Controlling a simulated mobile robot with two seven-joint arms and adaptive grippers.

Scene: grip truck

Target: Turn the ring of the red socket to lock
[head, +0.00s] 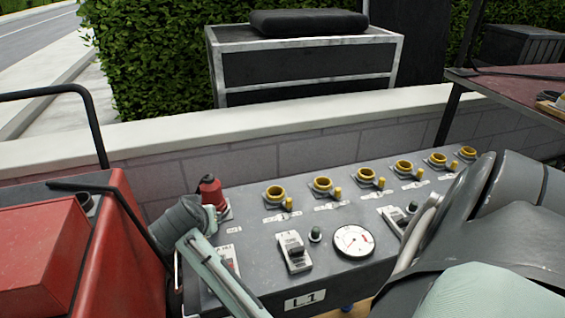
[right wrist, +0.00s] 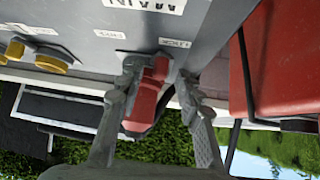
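The red socket (head: 211,191) stands at the left end of the grey panel, a red body with a darker narrow cap. In the right wrist view, which looks upside down, the red socket (right wrist: 148,95) lies between the two fingers of my right gripper (right wrist: 165,85). The fingers are apart. The picture-left finger is close against the red body, and I cannot tell whether it touches. A gap shows on the other side. In the head view a dark rounded part on a pale bar, seemingly mine, lies just left of the socket. My left gripper does not clearly show.
Several yellow sockets (head: 322,185) line the panel (head: 262,236) right of the red one. Switches (head: 294,251) and a round gauge (head: 354,241) sit in front. A red box (head: 40,255) and black rail are close on the left. A low wall (head: 300,150) stands behind.

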